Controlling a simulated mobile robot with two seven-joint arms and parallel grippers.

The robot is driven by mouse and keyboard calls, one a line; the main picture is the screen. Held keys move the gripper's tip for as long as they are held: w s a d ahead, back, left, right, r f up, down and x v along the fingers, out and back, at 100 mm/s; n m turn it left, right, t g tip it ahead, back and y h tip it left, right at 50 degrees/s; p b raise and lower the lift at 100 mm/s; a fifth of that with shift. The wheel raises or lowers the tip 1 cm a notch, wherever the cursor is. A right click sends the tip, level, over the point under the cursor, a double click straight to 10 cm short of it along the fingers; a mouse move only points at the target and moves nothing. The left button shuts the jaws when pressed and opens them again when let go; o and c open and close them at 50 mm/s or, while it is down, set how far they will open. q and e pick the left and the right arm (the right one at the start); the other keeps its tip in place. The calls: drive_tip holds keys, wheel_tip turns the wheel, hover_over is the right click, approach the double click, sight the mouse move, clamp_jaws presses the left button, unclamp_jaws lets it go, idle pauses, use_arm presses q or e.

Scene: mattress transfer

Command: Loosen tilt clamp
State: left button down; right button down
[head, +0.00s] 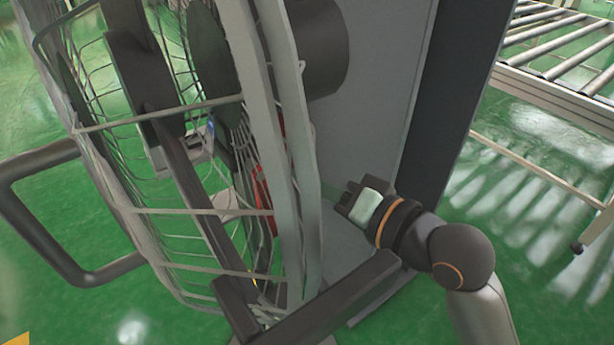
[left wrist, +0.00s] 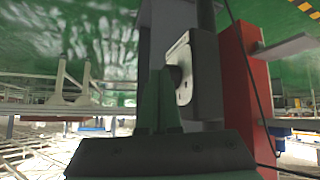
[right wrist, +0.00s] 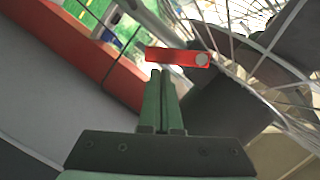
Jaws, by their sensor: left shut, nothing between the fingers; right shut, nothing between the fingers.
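A short red lever (right wrist: 178,57) with a round pale pivot at its right end shows in the right wrist view; it looks like the tilt clamp's handle. My right gripper (right wrist: 160,75) is shut and empty, its green fingertips just below the lever; contact cannot be told. In the head view, my right gripper (head: 352,196) is right of the grey upright bars, and a red part (head: 264,195) shows partly hidden behind them. In the left wrist view, my left gripper (left wrist: 158,75) is shut and empty beside a dark block with a pale plate (left wrist: 182,66). I cannot make it out in the head view.
A large wire cage (head: 130,210) with a dark drum (head: 318,45) fills the left and middle of the head view. A black tube handle (head: 20,215) sticks out left. A roller conveyor (head: 560,50) stands at the right. A red post (left wrist: 243,95) is right of my left fingers.

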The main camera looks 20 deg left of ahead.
use_arm(q)
drive_tip(key=shift+r, duration=0.1)
drive_tip(key=shift+s+a+r+p, duration=0.1)
drive_tip(key=shift+a+r+p, duration=0.25)
drive_tip(key=shift+p, duration=0.35)
use_arm(e)
drive_tip(key=shift+s+f+m, duration=0.1)
drive_tip(key=shift+f+m, duration=0.15)
drive_tip(key=shift+m, duration=0.25)
